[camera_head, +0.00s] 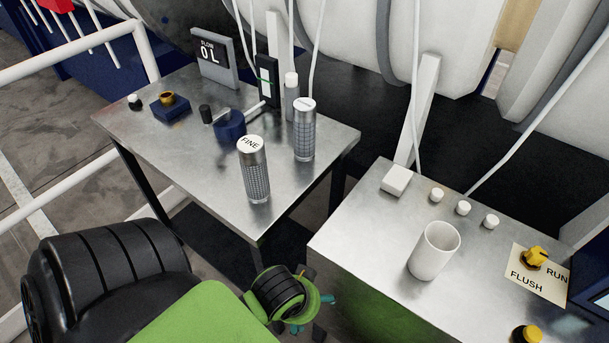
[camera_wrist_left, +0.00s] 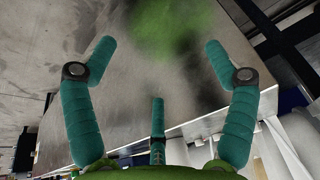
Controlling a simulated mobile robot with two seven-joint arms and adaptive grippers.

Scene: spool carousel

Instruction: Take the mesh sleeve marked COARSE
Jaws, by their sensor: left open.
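Two metal mesh sleeves stand upright on the left steel table. The nearer sleeve (camera_head: 257,178) has a white cap reading FINE. The other sleeve (camera_head: 304,135) stands behind it to the right; its cap marking is too small to read, and no COARSE label is legible. My left gripper (camera_head: 318,312) is low, in front of the gap between the tables, apart from both sleeves and partly hidden by its own wrist. In the left wrist view the gripper (camera_wrist_left: 158,46) has its teal fingers spread, with nothing between them. My right gripper is out of view.
The left table (camera_head: 190,185) also holds a FLOW display (camera_head: 214,60), blue fixtures (camera_head: 230,126) and a white-capped bottle (camera_head: 291,98). The right table (camera_head: 365,235) carries a white cup (camera_head: 434,251), knobs and a FLUSH/RUN plate (camera_head: 527,280). White railings (camera_head: 70,47) stand at left.

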